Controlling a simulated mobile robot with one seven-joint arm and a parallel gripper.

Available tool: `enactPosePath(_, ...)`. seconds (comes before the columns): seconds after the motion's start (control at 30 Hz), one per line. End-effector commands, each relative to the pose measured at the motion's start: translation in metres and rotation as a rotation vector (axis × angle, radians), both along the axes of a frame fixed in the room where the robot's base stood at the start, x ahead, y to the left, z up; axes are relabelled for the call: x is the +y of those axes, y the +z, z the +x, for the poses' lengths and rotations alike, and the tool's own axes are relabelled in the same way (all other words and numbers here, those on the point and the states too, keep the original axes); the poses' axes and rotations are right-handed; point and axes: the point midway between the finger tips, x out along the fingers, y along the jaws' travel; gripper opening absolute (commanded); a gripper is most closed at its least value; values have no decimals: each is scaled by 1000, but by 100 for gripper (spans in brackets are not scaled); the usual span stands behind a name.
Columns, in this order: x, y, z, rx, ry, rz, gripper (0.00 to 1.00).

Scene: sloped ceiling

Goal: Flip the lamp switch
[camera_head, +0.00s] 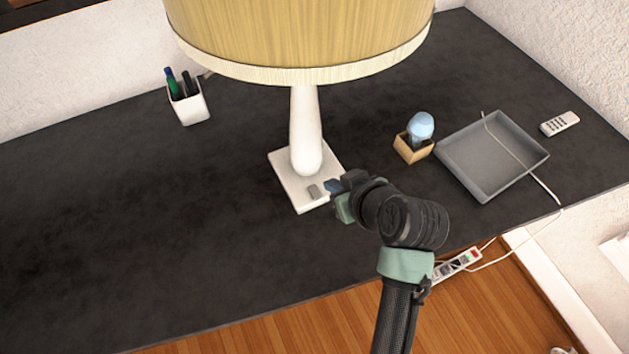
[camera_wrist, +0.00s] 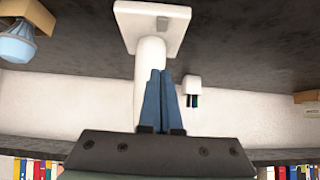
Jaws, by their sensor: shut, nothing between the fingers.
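A table lamp (camera_head: 305,130) with a wide yellowish shade and a white stem stands on a dark tabletop. Its white square base (camera_head: 288,168) carries a small grey switch (camera_head: 313,192) near the front corner. The switch also shows in the wrist view (camera_wrist: 162,22) on the base. My gripper (camera_head: 333,186) is at the right front edge of the base, just right of the switch. In the wrist view its blue fingers (camera_wrist: 168,72) are together and empty, pointing towards the base and overlapping the stem. I cannot tell whether they touch the base.
A white pen cup (camera_head: 189,106) stands at the back left. A light bulb (camera_head: 420,126) in a small wooden box (camera_head: 413,149), a grey tray (camera_head: 474,178) with a cable and a remote (camera_head: 559,123) lie to the right. A power strip (camera_head: 457,264) is below the front edge. The tabletop's left is clear.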

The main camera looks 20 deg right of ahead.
Motion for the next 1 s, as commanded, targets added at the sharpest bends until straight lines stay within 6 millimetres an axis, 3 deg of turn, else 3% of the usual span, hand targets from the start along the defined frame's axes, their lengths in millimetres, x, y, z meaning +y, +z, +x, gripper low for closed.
enactPosePath(0.27,1,-10,11,0,1,1,0)
enactPosePath(0.77,5,-69,71,0,1,-1,0)
enactPosePath(1.0,5,-102,72,1,0,0,0)
